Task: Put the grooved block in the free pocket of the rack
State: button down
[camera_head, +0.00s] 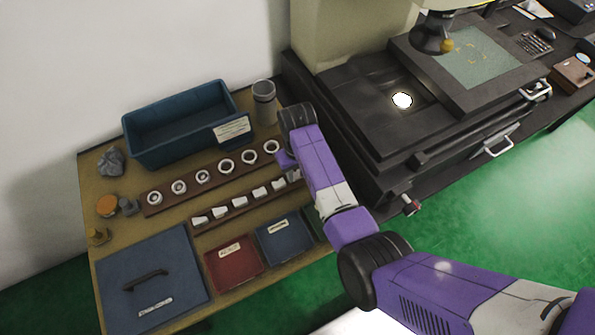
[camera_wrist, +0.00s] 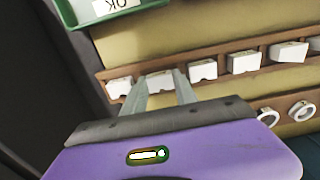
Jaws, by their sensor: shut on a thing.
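My gripper (camera_wrist: 162,84) is shut on a white grooved block (camera_wrist: 159,79), with one grey finger on each side of it. The brown rack (camera_wrist: 225,73) runs across the wrist view with several similar white blocks in a row. The held block is in line with that row, between a block (camera_wrist: 119,87) on its left and another (camera_wrist: 203,70) on its right. I cannot tell whether it is seated or just above the rack. In the head view the rack (camera_head: 232,213) lies on the bench, and my arm hides its right end and my fingertips. No empty pocket is clearly visible.
A second brown rack with white rings (camera_head: 203,177) lies behind. A blue bin (camera_head: 178,127) and a grey cylinder (camera_head: 264,101) stand at the back. Red (camera_head: 234,258) and blue (camera_head: 282,237) trays and a blue lidded case (camera_head: 150,275) lie in front. A dark machine (camera_head: 370,120) stands right.

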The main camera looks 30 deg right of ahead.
aim_at(297, 174)
jog(key=c, duration=1.3)
grip_release()
jog(key=shift+s+f, duration=0.15)
jog(key=shift+f, duration=0.3)
jog(key=shift+o, duration=0.2)
jog(key=shift+r+p, duration=0.4)
jog(key=shift+r, duration=0.1)
notch_tip(297, 174, up, 12)
jog(key=b, duration=0.1)
jog(key=shift+w, duration=0.2)
